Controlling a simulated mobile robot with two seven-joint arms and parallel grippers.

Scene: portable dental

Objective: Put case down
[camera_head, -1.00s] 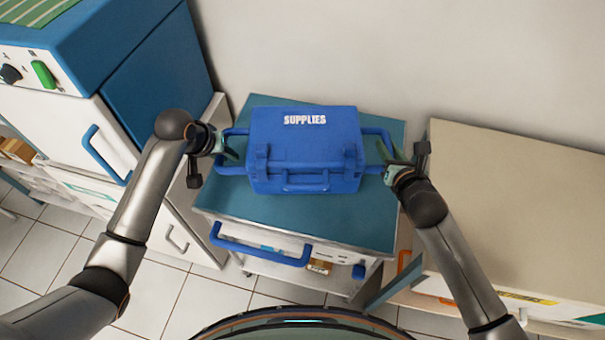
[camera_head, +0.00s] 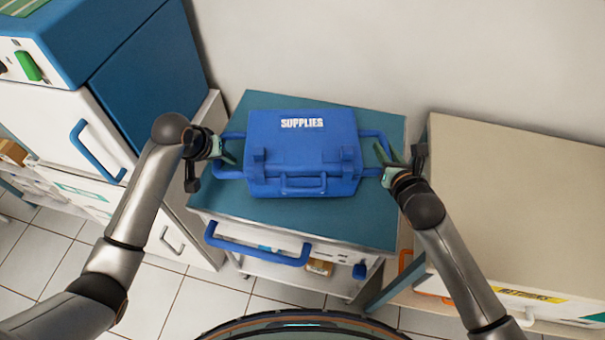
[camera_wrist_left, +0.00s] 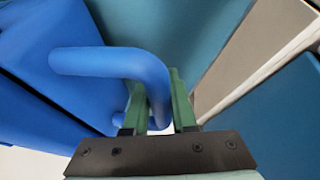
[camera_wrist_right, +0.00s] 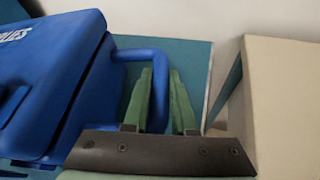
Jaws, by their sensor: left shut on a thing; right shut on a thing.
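The blue case (camera_head: 300,148), marked SUPPLIES, is closed and level over the teal top of the cart (camera_head: 235,205). I cannot tell whether its underside touches that top. My left gripper (camera_head: 231,157) is shut on the case's left side handle, a blue bar that shows between the fingers in the left wrist view (camera_wrist_left: 115,62). My right gripper (camera_head: 383,162) is shut on the right side handle, whose bar also passes between the fingers in the right wrist view (camera_wrist_right: 158,66).
A white and blue cabinet (camera_head: 60,115) stands to the left. A beige-topped cabinet (camera_head: 510,205) stands to the right, and a plain wall (camera_head: 400,50) is behind. The cart has a blue front handle (camera_head: 255,250). Bare teal top shows in front of the case.

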